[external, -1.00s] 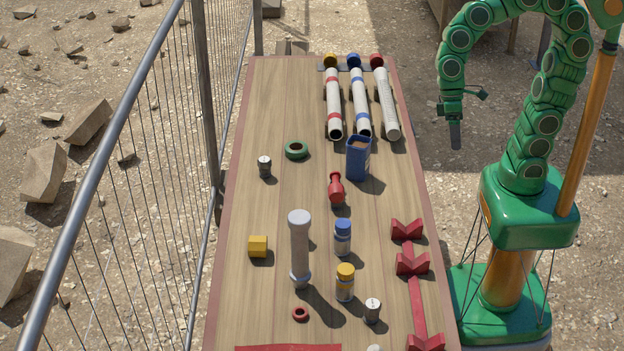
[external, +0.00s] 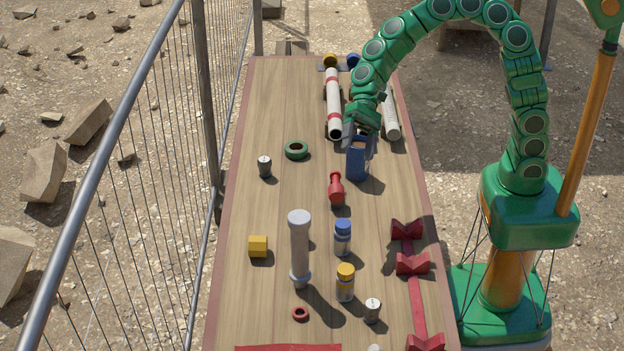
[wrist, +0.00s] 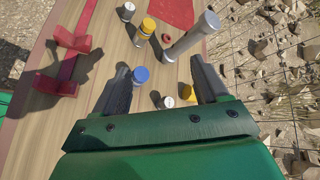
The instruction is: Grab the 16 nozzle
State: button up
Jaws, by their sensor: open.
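Several small grey metal caps that look like nozzles are on the wooden table. One (external: 264,166) stands left of the green ring, and one (external: 372,310) stands near the front right. In the wrist view, a light cap (wrist: 168,102) shows between my fingers, beside the yellow block, and another (wrist: 126,11) is at the top. I cannot read a 16 on any of them. My gripper (external: 360,140) is open and empty, above or beside the blue box (external: 357,165), partly hiding it. Its two spread fingers also show in the wrist view (wrist: 160,70).
Tubes (external: 333,105) lie at the back, partly hidden by my arm. A red bottle (external: 337,188), blue-lidded jar (external: 343,240), yellow-lidded jar (external: 345,285) and tall grey cylinder (external: 299,245) stand mid-table. A red rack (external: 412,263) lines the right edge.

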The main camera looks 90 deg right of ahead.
jog(key=w+d+f+m+t, duration=0.3)
jog(key=w+d+f+m, duration=0.15)
jog(key=w, duration=0.55)
jog(key=m+t+h, duration=0.5)
jog(key=m+t, duration=0.1)
jog(key=m, duration=0.8)
send_near(259, 165)
jog(key=shift+w+a+f+n, duration=0.2)
jog(key=shift+w+f+n, duration=0.05)
jog(key=shift+w+f, duration=0.65)
jog(key=shift+a+r+x, duration=0.1)
jog(key=shift+r+x, duration=0.1)
jog(key=shift+x, duration=1.7)
jog(key=shift+a+r+x, duration=0.1)
jog(key=shift+r+x, duration=0.05)
jog(key=shift+x, duration=1.75)
jog(key=shift+c, duration=0.4)
jog(key=c, duration=1)
